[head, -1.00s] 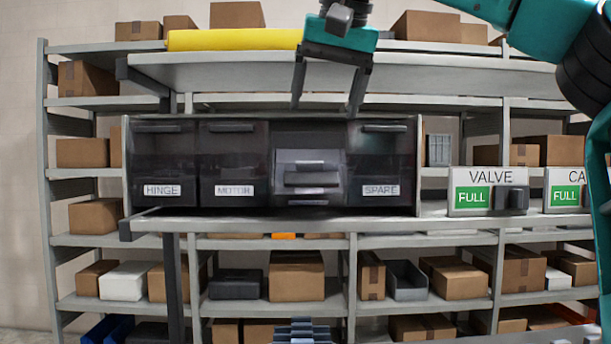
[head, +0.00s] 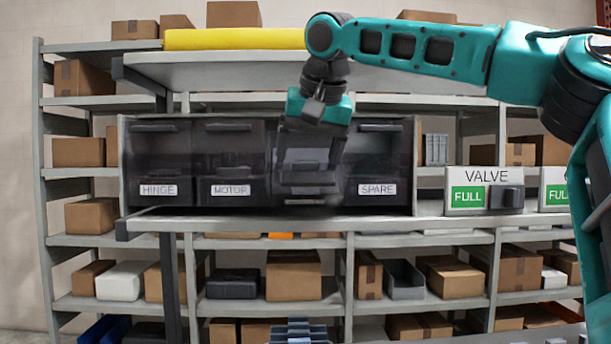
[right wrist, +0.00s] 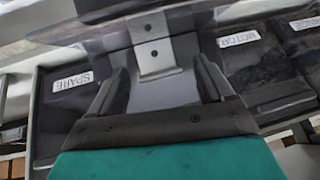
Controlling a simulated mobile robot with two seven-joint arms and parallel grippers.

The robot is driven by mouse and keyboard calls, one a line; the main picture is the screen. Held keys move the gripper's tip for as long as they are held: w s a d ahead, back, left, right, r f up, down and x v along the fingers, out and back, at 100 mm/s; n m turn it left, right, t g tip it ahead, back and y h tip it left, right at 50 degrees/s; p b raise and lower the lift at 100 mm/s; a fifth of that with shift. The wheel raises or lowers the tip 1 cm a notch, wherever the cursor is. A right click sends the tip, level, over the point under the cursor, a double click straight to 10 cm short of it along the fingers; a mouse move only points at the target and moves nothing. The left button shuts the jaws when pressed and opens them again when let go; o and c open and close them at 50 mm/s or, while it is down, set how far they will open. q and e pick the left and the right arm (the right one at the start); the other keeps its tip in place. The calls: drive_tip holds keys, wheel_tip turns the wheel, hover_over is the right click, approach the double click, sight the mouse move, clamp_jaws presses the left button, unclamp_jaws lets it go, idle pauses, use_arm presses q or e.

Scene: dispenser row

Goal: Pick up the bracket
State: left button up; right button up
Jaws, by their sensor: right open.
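The bracket (right wrist: 155,48) is a light grey bent metal plate with dark holes in the right wrist view. It lies in front of my right gripper, roughly between the lines of its fingers, with no clear contact. My right gripper (right wrist: 163,66) is open and empty. In the head view my right gripper (head: 305,165) points down in front of the third bin, between the MOTOR bin (head: 232,165) and the SPARE bin (head: 378,160). There its fingers and the dark bin partly hide the bracket. My left gripper is not in view.
The HINGE bin (head: 157,165) is at the row's left end. A shelf board (head: 220,70) with a yellow roll (head: 235,39) is above the bins. A VALVE sign reading FULL (head: 465,195) stands right on the lower ledge (head: 390,226).

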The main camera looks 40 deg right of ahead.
drive_tip(key=shift+c, duration=0.4)
drive_tip(key=c, duration=1.3)
drive_tip(key=shift+r, duration=0.1)
drive_tip(key=shift+c, duration=0.3)
drive_tip(key=shift+s, duration=0.1)
clamp_jaws()
drive_tip(key=shift+r, duration=0.1)
